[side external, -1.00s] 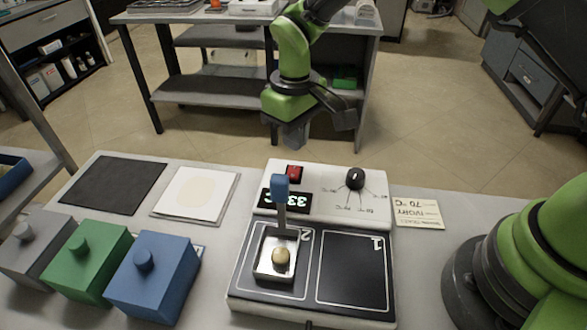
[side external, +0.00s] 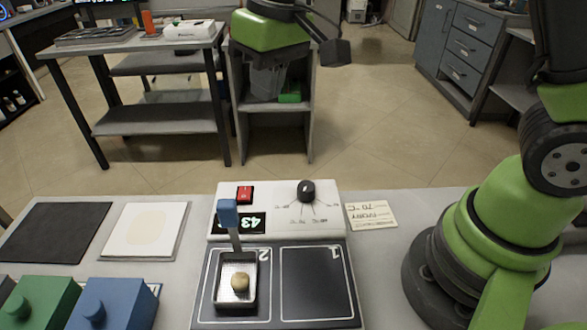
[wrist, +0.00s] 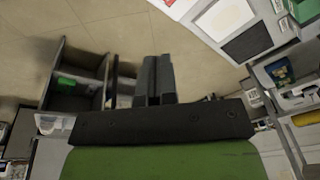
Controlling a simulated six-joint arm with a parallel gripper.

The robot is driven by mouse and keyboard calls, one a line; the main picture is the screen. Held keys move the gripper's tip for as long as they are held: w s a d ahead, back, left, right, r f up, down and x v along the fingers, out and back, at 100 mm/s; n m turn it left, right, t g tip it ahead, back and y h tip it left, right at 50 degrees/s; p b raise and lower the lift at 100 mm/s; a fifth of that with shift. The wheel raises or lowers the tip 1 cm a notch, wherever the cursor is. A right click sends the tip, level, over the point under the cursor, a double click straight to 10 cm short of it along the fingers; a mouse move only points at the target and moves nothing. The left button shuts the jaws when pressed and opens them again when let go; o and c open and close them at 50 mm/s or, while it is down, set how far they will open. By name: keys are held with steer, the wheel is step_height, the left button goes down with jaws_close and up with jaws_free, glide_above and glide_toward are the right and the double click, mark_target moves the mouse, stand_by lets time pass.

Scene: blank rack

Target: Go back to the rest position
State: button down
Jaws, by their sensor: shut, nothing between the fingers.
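My gripper (wrist: 159,80) is shut and empty in the wrist view, its two dark fingers together. In the side external view my green and black wrist is at the top, raised well beyond the table, and the fingertips are hard to make out there. A small metal pan with a blue-tipped handle (side external: 228,213) sits on zone 2 of the hot plate (side external: 319,284). A round tan piece (side external: 240,282) lies in the pan. Zone 1 is bare. The display (side external: 252,222) reads 43, seen upside down.
A red switch (side external: 245,193) and a black knob (side external: 307,190) are on the white panel. A note card (side external: 371,215) lies to its right. A black mat (side external: 55,232), a white pad (side external: 142,230), a green block (side external: 40,303) and a blue block (side external: 128,304) are to the left.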

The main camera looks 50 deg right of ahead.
steer(key=s+d+r+m+t, duration=0.2)
steer(key=s+r, duration=0.2)
steer(key=s, duration=0.5)
steer(key=s+d+r+m+t+y, duration=0.1)
steer(key=s+d+r+m+t, duration=0.1)
steer(key=s, duration=0.7)
steer(key=shift+s+d+r+m+t, duration=0.2)
steer(key=shift+d+r+m+t, duration=0.2)
steer(key=shift+d+r+t, duration=0.4)
